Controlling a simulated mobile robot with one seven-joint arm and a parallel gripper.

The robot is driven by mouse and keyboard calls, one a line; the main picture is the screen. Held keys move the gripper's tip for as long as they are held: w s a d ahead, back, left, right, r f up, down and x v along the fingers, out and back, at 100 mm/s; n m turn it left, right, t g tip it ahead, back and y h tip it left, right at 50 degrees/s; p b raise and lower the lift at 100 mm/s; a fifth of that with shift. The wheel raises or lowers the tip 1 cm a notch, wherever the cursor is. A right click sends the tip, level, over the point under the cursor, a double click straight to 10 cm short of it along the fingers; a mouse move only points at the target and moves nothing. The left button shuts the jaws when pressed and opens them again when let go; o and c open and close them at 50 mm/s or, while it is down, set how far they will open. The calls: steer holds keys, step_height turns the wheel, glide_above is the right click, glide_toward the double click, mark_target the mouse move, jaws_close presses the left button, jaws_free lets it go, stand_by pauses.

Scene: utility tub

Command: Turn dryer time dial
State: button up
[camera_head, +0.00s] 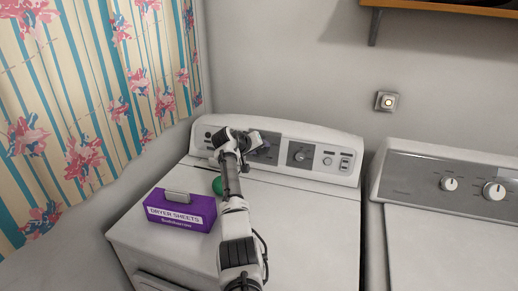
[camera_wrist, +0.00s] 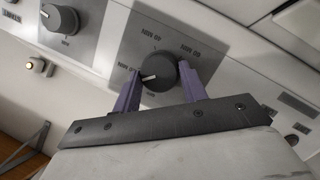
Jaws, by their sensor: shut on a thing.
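The dryer time dial (camera_wrist: 158,72) is a dark round knob with a pale pointer line, on a grey plate marked with times in the wrist view. My gripper (camera_wrist: 160,80) has one purple finger on each side of this dial and is shut on it. The pointer is toward the lower left in that view. In the head view my gripper (camera_head: 262,148) is at the left part of the dryer's back panel (camera_head: 335,142) and covers most of this dial.
A second dark dial (camera_head: 302,154) is to the right on the same panel; it also shows in the wrist view (camera_wrist: 60,18). A purple dryer sheets box (camera_head: 180,213) and a green ball (camera_head: 218,186) are on the dryer top. A washer (camera_head: 450,185) stands to the right.

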steer(key=n, duration=0.1)
steer(key=n+h, duration=0.1)
steer(key=n, duration=0.1)
steer(key=n+h, duration=0.1)
steer(key=n, duration=0.1)
steer(key=shift+f+t, duration=0.25)
steer(key=shift+t, duration=0.15)
steer(key=n+t, duration=0.1)
steer(key=n, duration=0.3)
steer(key=shift+s+f+n+h, duration=0.1)
steer(key=shift+n+h, duration=0.2)
steer(key=shift+a, duration=0.1)
steer(key=o, duration=1)
steer(key=shift+c, duration=0.2)
